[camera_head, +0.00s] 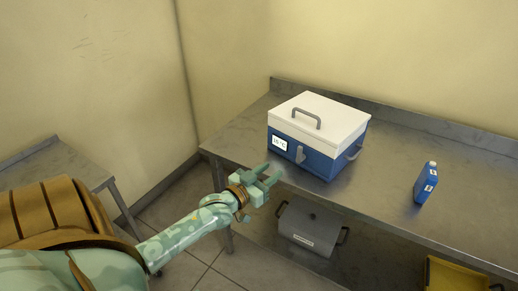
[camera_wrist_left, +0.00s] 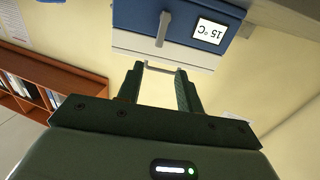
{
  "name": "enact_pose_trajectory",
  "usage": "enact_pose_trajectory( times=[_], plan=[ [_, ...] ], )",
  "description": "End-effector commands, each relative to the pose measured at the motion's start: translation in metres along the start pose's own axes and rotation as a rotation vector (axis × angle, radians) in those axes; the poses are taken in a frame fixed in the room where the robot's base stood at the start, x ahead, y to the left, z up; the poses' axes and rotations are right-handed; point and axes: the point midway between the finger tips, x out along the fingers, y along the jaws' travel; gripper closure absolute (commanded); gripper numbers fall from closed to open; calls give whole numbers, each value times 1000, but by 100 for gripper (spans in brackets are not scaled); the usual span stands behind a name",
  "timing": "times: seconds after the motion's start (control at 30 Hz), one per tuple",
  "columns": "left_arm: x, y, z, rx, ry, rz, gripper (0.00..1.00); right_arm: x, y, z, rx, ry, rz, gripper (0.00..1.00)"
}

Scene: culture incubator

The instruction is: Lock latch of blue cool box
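The blue cool box (camera_head: 318,160) with a white lid (camera_head: 335,118) stands on the metal table, its lid down. Its grey latch (camera_head: 300,154) is on the front face, beside a white label reading 15 °C (camera_head: 280,143). The latch also shows in the left wrist view (camera_wrist_left: 163,28), where the box appears upside down. My left gripper (camera_head: 270,174) is open and empty, in front of the box and a little below the latch, apart from it. In the left wrist view its two fingers (camera_wrist_left: 160,75) are spread. My right gripper is not in view.
The metal table (camera_head: 385,195) is clear between the box and a blue bottle (camera_head: 426,183). A grey container (camera_head: 308,228) sits below the table, and a yellow bin (camera_head: 455,275) is at lower right. A wall stands behind.

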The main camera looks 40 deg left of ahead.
Motion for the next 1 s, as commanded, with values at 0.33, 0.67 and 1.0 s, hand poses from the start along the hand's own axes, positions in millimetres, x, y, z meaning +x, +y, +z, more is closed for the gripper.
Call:
enact_pose_trajectory(
  times=[0.33, 0.67, 1.0],
  plan=[
    [-35, 0, 1, 1, -1, 0, 64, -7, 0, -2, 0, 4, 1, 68],
    [-35, 0, 1, 1, -1, 0, 64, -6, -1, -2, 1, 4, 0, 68],
    [-40, -10, 35, 74, -101, -20, 64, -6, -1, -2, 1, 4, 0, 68]
  ],
)
